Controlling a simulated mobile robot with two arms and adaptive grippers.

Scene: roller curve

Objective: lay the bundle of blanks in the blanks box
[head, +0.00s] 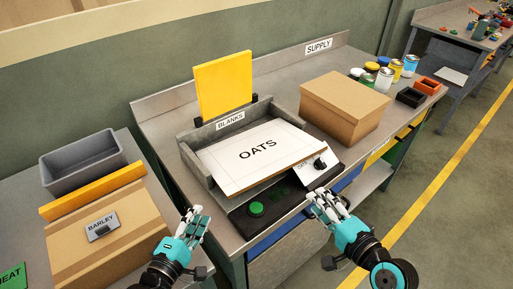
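The bundle of blanks (240,165), white on top with a brown edge and the word OATS, lies in the grey blanks box (188,160), which carries a BLANKS sign. The bundle's front edge reaches the open front of the box; whether it lies fully flat I cannot tell. My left gripper (190,214) is empty, its fingers apart, in front of the bench at the box's lower left. My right gripper (322,200) is empty, its fingers apart, near the bench's front edge, right of the green button. Neither touches the bundle.
A black panel with a green button (256,208) and an OATS plate with a black knob (320,163) lie in front of the box. A brown carton (340,105) and several cans stand right. A yellow board (224,85) stands behind. A BARLEY carton (80,235) is left.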

